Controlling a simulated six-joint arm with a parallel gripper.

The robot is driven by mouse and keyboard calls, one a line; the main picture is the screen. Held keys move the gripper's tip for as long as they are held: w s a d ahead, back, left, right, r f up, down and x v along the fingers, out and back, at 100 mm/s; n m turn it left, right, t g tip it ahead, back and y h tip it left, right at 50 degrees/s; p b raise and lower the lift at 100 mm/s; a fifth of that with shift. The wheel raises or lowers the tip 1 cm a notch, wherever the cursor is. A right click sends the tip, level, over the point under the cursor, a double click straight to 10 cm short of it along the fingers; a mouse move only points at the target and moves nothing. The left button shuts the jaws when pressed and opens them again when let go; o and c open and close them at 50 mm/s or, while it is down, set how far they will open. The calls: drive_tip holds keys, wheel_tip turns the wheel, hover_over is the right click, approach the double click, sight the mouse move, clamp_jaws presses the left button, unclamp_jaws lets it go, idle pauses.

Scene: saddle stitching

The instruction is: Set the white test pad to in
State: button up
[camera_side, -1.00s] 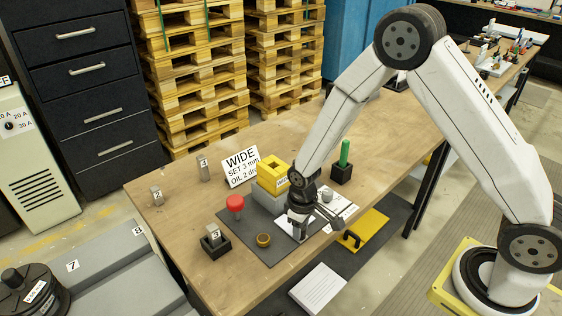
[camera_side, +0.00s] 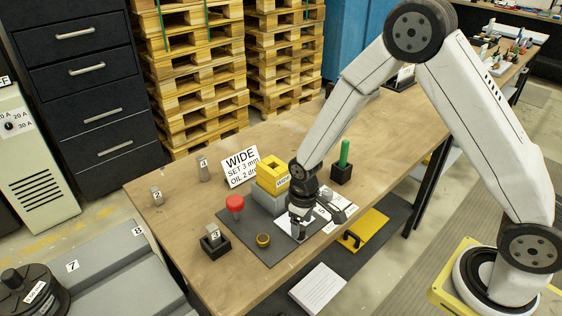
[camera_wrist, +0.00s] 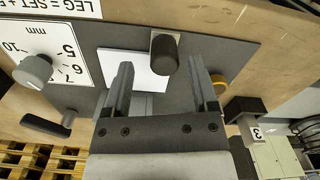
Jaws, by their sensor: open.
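The white test pad (camera_wrist: 133,68) is a flat white square on the dark mat in the wrist view. In the side view a white corner of it (camera_side: 284,224) shows beside my gripper, which hides much of the rest. A dark round knob (camera_wrist: 165,54) on a light grey piece stands at the pad's edge. My gripper (camera_wrist: 160,68) is open, with one finger over the pad and the other right of the knob. Nothing is held between the fingers. In the side view my gripper (camera_side: 298,230) is low over the mat; whether it touches is unclear.
A red button (camera_side: 235,203), a brass ring (camera_side: 263,240) and a yellow block (camera_side: 273,174) stand close by. A green handle (camera_side: 344,153) is upright in a black holder. A millimetre dial (camera_wrist: 35,70) lies left in the wrist view.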

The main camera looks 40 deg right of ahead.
drive_tip(key=shift+r, duration=3.05)
drive_tip(key=shift+d, duration=0.1)
drive_tip(key=shift+s+d+r, duration=0.2)
drive_tip(key=shift+s+r, duration=0.15)
drive_tip(key=shift+r, duration=0.1)
drive_tip(key=s+d+r+m+t, duration=0.1)
drive_tip(key=s+d+r, duration=0.1)
drive_tip(key=s, duration=0.3)
drive_tip(key=s+d+r+m+t, duration=0.1)
drive_tip(key=s+d+r+m, duration=0.1)
drive_tip(key=s+r, duration=0.2)
drive_tip(key=shift+s+d+t, duration=0.25)
drive_tip(key=shift+s+t, duration=0.05)
drive_tip(key=shift+s, duration=0.35)
